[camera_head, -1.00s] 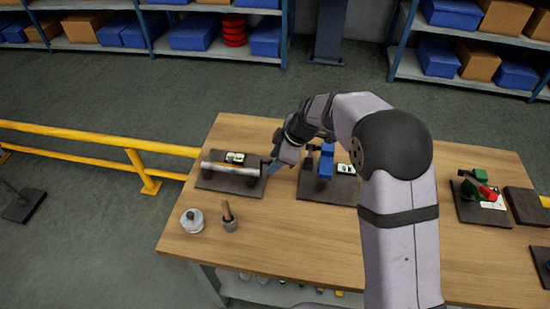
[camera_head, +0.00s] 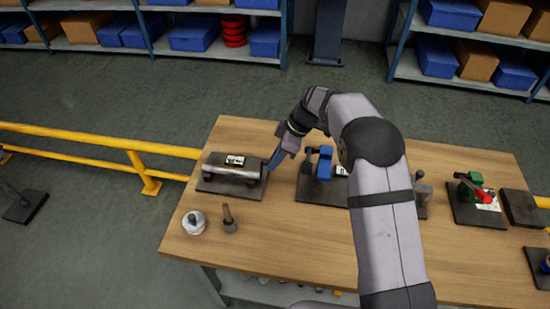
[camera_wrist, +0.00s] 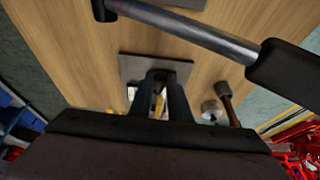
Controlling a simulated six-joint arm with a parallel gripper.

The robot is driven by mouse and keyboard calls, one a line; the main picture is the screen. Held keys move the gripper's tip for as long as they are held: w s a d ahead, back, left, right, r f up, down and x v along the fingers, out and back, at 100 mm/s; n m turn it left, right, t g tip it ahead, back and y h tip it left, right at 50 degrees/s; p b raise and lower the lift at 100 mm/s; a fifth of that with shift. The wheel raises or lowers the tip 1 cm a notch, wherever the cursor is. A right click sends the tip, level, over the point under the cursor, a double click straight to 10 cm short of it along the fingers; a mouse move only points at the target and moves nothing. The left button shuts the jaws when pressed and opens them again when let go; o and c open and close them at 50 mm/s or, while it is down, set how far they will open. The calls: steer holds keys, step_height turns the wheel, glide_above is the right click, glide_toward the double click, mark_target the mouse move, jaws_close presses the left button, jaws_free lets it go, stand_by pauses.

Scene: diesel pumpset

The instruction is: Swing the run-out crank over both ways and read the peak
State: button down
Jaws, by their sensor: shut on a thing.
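The run-out fixture (camera_head: 212,184) is a dark plate on the left of the bench, carrying a pale horizontal shaft (camera_head: 232,170) between dark supports. A small gauge (camera_head: 235,160) with a pale face stands behind the shaft; its reading is too small to make out. My gripper (camera_head: 273,163) is at the shaft's right end, where the crank is, and is shut on the crank. The gripper itself hides most of the crank. In the wrist view, my dark fingers (camera_wrist: 168,88) are close together over the plate (camera_wrist: 182,68), with a yellowish sliver between them.
A pale round pot (camera_head: 193,222) and a brown-handled tool in a holder (camera_head: 229,219) stand in front of the fixture. A blue device (camera_head: 325,163) stands close on my gripper's right. A green and red device (camera_head: 472,188) is farther right.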

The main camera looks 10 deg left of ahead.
steer(key=shift+w+f+g+p, duration=0.15)
steer(key=shift+w+g+p, duration=0.4)
steer(key=shift+g, duration=0.25)
steer(key=c, duration=1.6)
jaws_free()
steer(key=shift+c, duration=0.2)
steer(key=b+v, duration=0.2)
steer(key=v, duration=0.5)
steer(key=shift+b, duration=0.3)
